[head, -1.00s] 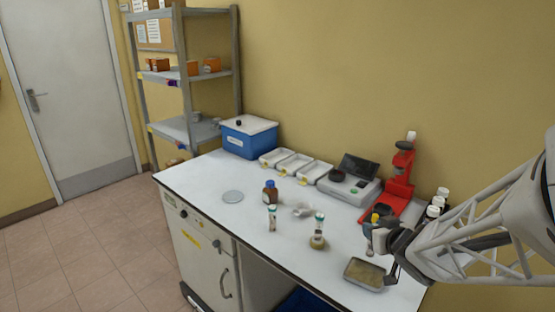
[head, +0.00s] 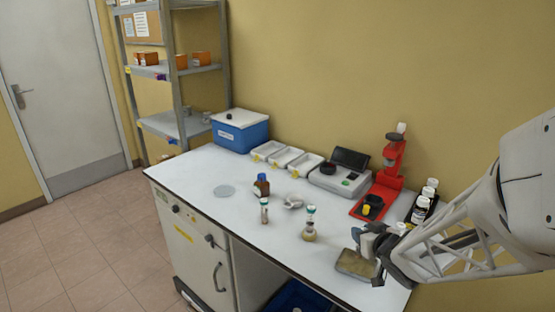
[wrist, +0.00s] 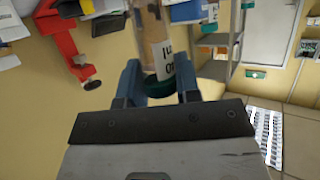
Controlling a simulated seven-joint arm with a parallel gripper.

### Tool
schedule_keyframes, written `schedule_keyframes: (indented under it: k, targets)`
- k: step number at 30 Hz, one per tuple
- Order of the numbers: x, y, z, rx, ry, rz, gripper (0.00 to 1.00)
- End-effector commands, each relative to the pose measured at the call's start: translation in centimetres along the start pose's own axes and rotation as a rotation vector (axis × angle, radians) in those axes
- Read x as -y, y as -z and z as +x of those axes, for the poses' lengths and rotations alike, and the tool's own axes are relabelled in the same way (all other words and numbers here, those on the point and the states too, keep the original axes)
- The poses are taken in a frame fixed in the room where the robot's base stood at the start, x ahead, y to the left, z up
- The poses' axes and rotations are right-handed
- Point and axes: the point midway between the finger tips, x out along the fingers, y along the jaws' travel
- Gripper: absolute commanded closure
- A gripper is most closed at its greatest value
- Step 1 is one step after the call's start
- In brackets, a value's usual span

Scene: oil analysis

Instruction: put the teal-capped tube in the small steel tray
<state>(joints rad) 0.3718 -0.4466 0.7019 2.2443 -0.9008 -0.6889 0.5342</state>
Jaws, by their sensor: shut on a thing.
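My gripper (head: 366,247) is low over the small steel tray (head: 345,266) at the near right of the bench, and it partly covers the tray. In the wrist view its two blue fingers are shut on a tube (wrist: 163,58) with a white, dark-lettered label. Its teal cap (wrist: 160,86) lies between the fingertips, and brownish contents show past the label. In the head view the held tube is mostly hidden by the fingers. I cannot tell whether it touches the tray.
A red stand (head: 389,172) and white-capped bottles (head: 424,200) are close behind my gripper. The left bench is mostly clear.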

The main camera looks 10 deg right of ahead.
Motion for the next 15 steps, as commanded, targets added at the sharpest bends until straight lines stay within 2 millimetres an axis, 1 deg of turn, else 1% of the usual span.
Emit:
schedule_keyframes:
  k: [6, 9, 15]
  targets:
    - [0.0, -2.3, 0.9, 0.003, 0.0, 0.001, 0.93]
    - [0.0, -3.0, 1.2, 0.002, 0.0, 0.001, 0.93]
    - [0.0, -3.4, 1.4, 0.001, 0.0, -0.001, 0.93]
